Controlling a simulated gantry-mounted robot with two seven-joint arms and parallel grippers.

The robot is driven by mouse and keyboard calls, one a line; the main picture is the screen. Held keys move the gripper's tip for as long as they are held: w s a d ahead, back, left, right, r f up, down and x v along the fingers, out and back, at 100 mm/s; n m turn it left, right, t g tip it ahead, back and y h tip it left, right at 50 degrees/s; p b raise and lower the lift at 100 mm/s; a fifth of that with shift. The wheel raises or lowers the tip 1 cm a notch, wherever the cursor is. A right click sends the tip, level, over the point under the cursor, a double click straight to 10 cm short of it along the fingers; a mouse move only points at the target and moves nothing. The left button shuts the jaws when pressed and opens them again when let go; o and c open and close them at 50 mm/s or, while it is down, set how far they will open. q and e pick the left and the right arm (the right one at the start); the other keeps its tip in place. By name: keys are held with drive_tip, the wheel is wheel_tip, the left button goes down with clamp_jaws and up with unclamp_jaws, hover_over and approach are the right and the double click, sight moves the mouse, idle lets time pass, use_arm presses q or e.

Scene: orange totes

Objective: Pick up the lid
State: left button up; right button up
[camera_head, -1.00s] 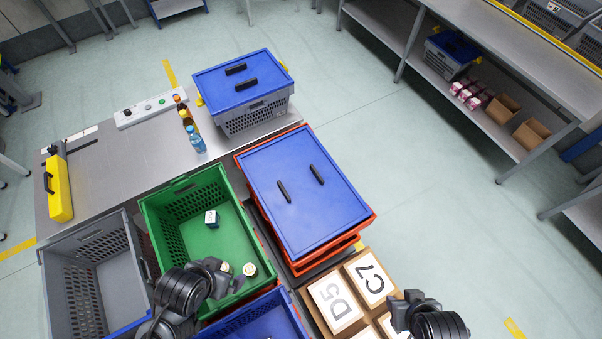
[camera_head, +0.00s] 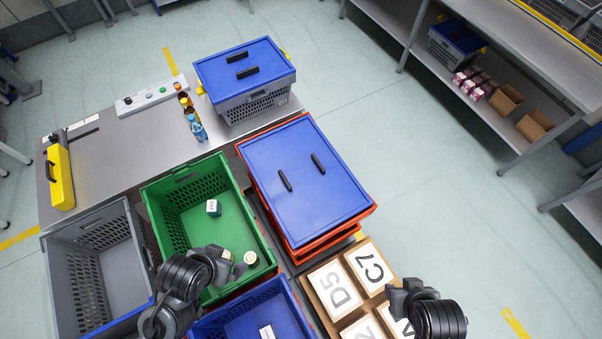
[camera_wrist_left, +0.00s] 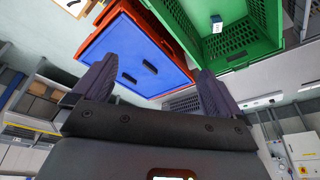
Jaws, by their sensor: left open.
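A blue lid (camera_head: 304,186) with two black handles lies on the orange tote (camera_head: 327,237) in the middle of the head view. Another blue lid (camera_head: 242,68) with two black handles sits on a grey crate (camera_head: 255,104) at the back. My left gripper (camera_head: 224,262) is above the front of the green crate, apart from both lids. In the left wrist view its two fingers (camera_wrist_left: 153,84) are spread with nothing between them, and the lid on the orange tote (camera_wrist_left: 135,55) shows beyond. My right gripper (camera_head: 402,293) is beside the labelled boxes; its jaw state is unclear.
The green crate (camera_head: 158,217) holds a small box (camera_head: 213,208) and a round item (camera_head: 250,258). A grey crate (camera_head: 53,278) and a blue crate (camera_head: 283,290) stand nearby. Bottles (camera_head: 196,127) and a yellow case (camera_head: 60,178) stand on the table. Labelled boxes (camera_head: 318,297) are at front right.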

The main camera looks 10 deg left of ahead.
use_arm(q)
drive_tip(key=c, duration=1)
